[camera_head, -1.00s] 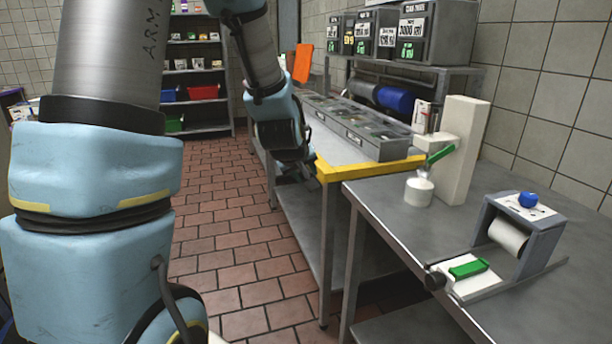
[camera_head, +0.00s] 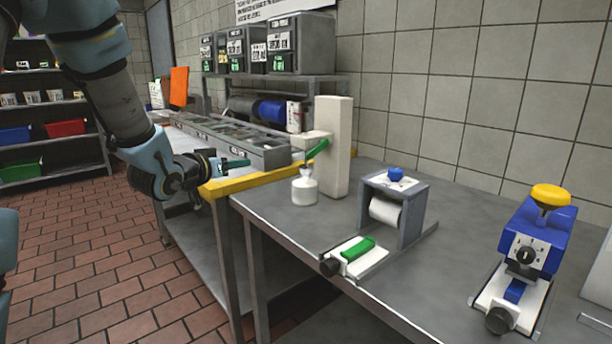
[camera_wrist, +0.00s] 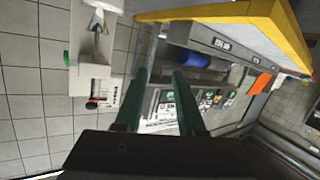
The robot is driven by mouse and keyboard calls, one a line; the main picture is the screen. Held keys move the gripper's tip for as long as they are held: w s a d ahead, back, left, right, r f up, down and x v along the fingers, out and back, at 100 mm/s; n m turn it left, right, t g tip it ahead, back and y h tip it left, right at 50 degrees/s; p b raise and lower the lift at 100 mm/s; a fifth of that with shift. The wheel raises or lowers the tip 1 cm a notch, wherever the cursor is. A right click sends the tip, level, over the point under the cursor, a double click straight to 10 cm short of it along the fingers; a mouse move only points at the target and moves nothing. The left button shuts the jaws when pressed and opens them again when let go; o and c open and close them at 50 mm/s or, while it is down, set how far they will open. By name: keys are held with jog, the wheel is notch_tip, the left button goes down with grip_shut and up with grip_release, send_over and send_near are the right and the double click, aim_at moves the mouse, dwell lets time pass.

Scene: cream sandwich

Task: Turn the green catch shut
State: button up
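Two green parts show in the head view. A green bar (camera_head: 357,248) lies on a white block at the front of the grey roller device (camera_head: 420,200). A green lever (camera_head: 317,149) slants up from the white dispenser (camera_head: 338,140), above a white pot (camera_head: 304,190). I cannot tell which is the catch. My gripper (camera_head: 236,163) is left of the dispenser, over the yellow table edge, apart from both green parts. In the wrist view my gripper (camera_wrist: 160,76) has its two dark green fingers spread with nothing between them. The white dispenser (camera_wrist: 92,88) is left of them there.
A blue device (camera_head: 541,235) with a yellow knob stands at the right of the steel table (camera_head: 290,240). A topping counter (camera_head: 240,148) with a yellow edge (camera_head: 250,180) adjoins on the left. Dark bins (camera_head: 300,45) sit on a shelf behind. Bare tabletop lies around the roller device.

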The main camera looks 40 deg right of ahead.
aim_at(310, 159)
jog(key=s+d+m+g+h+b, duration=0.2)
jog(key=s+d+m+g+h, duration=0.4)
jog(key=s+m, duration=0.25)
jog(key=shift+n+g+y, duration=0.4)
jog(key=shift+n, duration=0.15)
jog(key=d+p, duration=0.1)
jog(key=d, duration=0.4)
jog(key=d+p, duration=0.1)
jog(key=d, duration=0.4)
jog(key=shift+w+r, duration=0.15)
jog(key=shift+r, duration=0.05)
jog(key=shift+c, duration=0.4)
grip_shut()
